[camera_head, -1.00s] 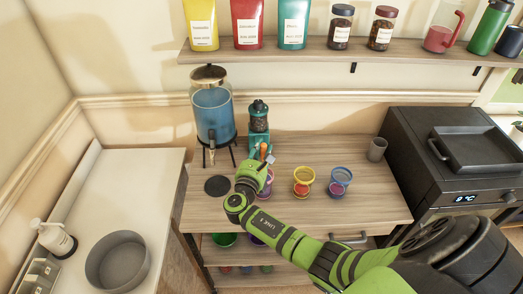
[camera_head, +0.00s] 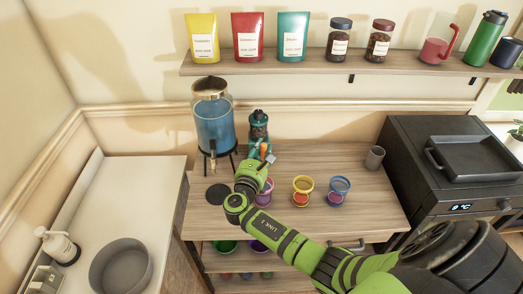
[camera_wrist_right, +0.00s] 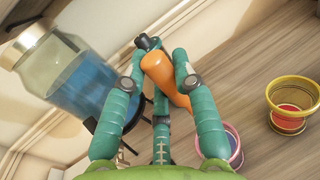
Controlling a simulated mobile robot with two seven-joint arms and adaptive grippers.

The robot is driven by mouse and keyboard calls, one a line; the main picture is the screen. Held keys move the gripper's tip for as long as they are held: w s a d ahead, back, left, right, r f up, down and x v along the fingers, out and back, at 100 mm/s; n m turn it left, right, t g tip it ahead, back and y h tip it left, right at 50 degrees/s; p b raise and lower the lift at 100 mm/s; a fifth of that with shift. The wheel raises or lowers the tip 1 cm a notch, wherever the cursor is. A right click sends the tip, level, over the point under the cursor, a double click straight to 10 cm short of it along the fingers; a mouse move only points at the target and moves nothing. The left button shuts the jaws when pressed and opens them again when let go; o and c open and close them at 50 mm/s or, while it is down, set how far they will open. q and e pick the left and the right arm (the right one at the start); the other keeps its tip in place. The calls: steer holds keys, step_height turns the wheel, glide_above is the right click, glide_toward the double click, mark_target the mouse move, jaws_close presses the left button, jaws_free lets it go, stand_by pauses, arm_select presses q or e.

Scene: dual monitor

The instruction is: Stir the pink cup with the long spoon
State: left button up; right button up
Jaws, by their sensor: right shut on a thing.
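The pink cup (camera_head: 264,197) stands on the wooden counter, partly behind my right gripper. Its rim also shows in the right wrist view (camera_wrist_right: 236,150), behind one finger. My right gripper (camera_head: 261,155) is shut on the orange handle of the long spoon (camera_head: 264,149). In the right wrist view the thick orange handle (camera_wrist_right: 167,83) lies slanted between the teal fingers (camera_wrist_right: 158,65). The spoon's far end is hidden, so I cannot tell whether it is inside the cup. My left gripper is not in view.
A yellow-rimmed cup (camera_head: 303,184) and a blue cup (camera_head: 339,184) stand right of the pink cup. A blue-filled dispenser (camera_head: 214,125) and a grinder (camera_head: 258,128) stand behind. A grey cup (camera_head: 374,158) is near the oven (camera_head: 455,165). The counter's front right is clear.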

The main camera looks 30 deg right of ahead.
mark_target(262, 144)
steer(key=shift+r, duration=2.5)
